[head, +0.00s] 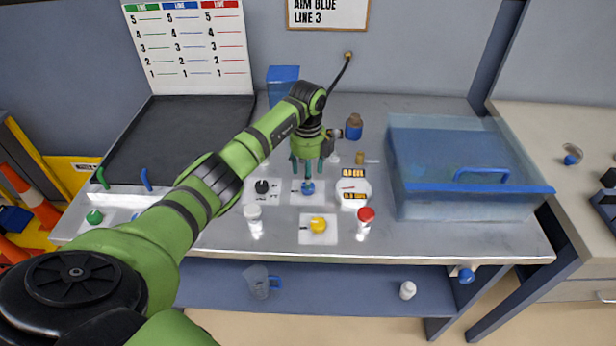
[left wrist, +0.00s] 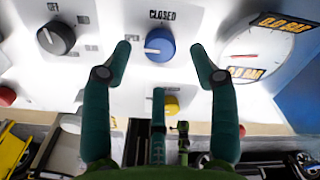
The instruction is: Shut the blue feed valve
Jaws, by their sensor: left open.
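A round blue knob (head: 308,188) sits on a white plate on the bench. In the left wrist view the blue knob (left wrist: 160,44) has the word CLOSED printed above it, and its white mark points left, not at that word. My left gripper (head: 307,172) is over the knob, pointing down. In the wrist view its two fingertips (left wrist: 162,52) stand apart on either side of the knob, with gaps on both sides; it is open and empty. My right gripper is in neither view.
A black knob (head: 262,187) is left of the blue one, a dial gauge (head: 353,187) right, a yellow knob (head: 318,225) in front. White-capped (head: 253,213) and red-capped (head: 366,216) posts flank the yellow knob. A blue tank (head: 420,205) stands right.

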